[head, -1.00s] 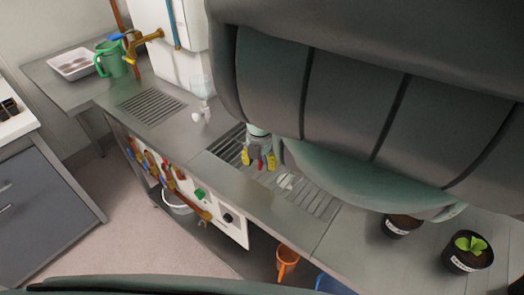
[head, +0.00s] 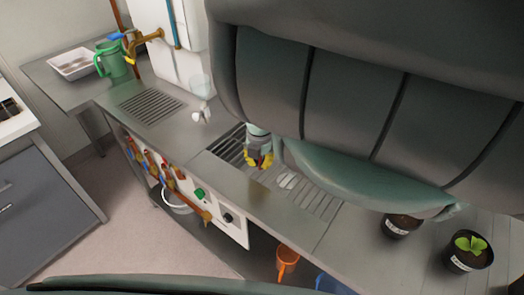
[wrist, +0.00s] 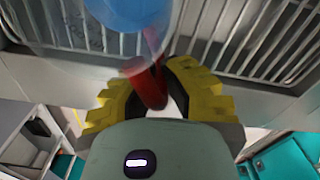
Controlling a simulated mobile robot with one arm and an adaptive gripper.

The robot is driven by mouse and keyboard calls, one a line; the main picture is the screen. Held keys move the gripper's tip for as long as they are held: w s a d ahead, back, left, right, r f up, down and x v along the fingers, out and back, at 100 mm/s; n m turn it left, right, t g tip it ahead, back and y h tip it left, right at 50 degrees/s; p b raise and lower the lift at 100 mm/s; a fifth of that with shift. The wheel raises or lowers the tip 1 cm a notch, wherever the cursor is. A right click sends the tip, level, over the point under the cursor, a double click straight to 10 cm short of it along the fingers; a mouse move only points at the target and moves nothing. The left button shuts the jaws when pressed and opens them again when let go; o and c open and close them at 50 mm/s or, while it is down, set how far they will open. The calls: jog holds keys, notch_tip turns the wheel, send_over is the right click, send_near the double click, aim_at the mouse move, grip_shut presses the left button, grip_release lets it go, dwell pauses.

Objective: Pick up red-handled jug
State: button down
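The red handle (wrist: 148,88) of the jug stands between my gripper's yellow fingers in the wrist view. My gripper (wrist: 152,98) appears shut on it, with a finger against each side. A clear, see-through body (wrist: 90,58) with blue (wrist: 130,12) at its top edge lies beyond the handle; most of it is out of frame. In the head view my gripper (head: 258,164) is low over the bench grate, with a bit of red between its fingers. The jug body is not clearly visible there.
A slotted grate (head: 312,196) is set in the steel bench. A green jug (head: 112,62) and white tray (head: 75,65) are at the far left. Potted plants (head: 468,250) stand at the right. An orange jug (head: 287,260) is below the bench.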

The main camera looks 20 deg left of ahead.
jog(key=shift+r, duration=0.2)
dwell(0.3)
jog(key=shift+r, duration=1.55)
jog(key=shift+s+r, duration=0.15)
jog(key=shift+s, duration=0.15)
jog(key=s+p, duration=0.2)
jog(key=s, duration=0.1)
jog(key=s+p, duration=0.3)
jog(key=s, duration=0.1)
jog(key=s+r+p, duration=0.1)
jog(key=s+p, duration=0.1)
jog(key=s, duration=0.2)
jog(key=shift+s+d, duration=0.15)
jog(key=shift+s+r+p, duration=0.1)
jog(key=shift+s+p, duration=1.65)
jog(key=shift+s, duration=0.15)
